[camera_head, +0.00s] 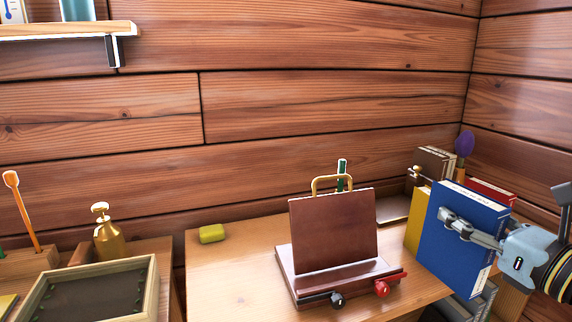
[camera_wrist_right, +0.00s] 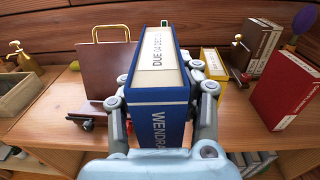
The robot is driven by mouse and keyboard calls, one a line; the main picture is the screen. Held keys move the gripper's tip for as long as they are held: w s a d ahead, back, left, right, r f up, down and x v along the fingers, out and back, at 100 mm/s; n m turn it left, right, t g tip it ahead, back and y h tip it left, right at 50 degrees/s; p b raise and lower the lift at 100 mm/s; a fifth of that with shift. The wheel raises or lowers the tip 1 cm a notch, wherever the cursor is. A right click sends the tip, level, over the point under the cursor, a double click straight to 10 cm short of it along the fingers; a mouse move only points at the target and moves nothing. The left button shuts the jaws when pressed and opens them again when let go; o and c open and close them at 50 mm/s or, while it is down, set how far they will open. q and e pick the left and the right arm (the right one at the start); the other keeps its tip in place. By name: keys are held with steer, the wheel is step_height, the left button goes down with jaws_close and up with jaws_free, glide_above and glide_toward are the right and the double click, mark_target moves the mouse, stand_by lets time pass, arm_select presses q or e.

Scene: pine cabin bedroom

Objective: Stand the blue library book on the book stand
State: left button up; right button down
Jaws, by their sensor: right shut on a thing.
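The blue book (camera_head: 461,238) is upright at the right end of the desk, with white label text on its spine. My right gripper (camera_head: 456,224) comes in from the right and is shut on it. In the right wrist view the blue book (camera_wrist_right: 158,95) sits between the two fingers of the gripper (camera_wrist_right: 163,105). The dark brown book stand (camera_head: 333,225) is left of the book, apart from it, with a tilted back, a front ledge and a brass handle on top. It also shows in the right wrist view (camera_wrist_right: 103,68). My left gripper is not in view.
A yellow book (camera_head: 413,222) is behind the blue book, and a red book (camera_wrist_right: 284,92) stands to its right. A red clip (camera_head: 382,288) and a black clip (camera_head: 337,299) sit at the stand's front. A yellow block (camera_head: 212,233) lies left on the desk, with bare wood between.

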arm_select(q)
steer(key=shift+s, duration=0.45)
arm_select(e)
steer(key=s+a+r+n+g+y, duration=0.1)
steer(key=s+a+r+y, duration=0.1)
steer(key=s+a+r, duration=0.4)
steer(key=shift+s+a+r+n, duration=0.35)
steer(key=shift+s+r, duration=0.35)
steer(key=shift+s, duration=0.25)
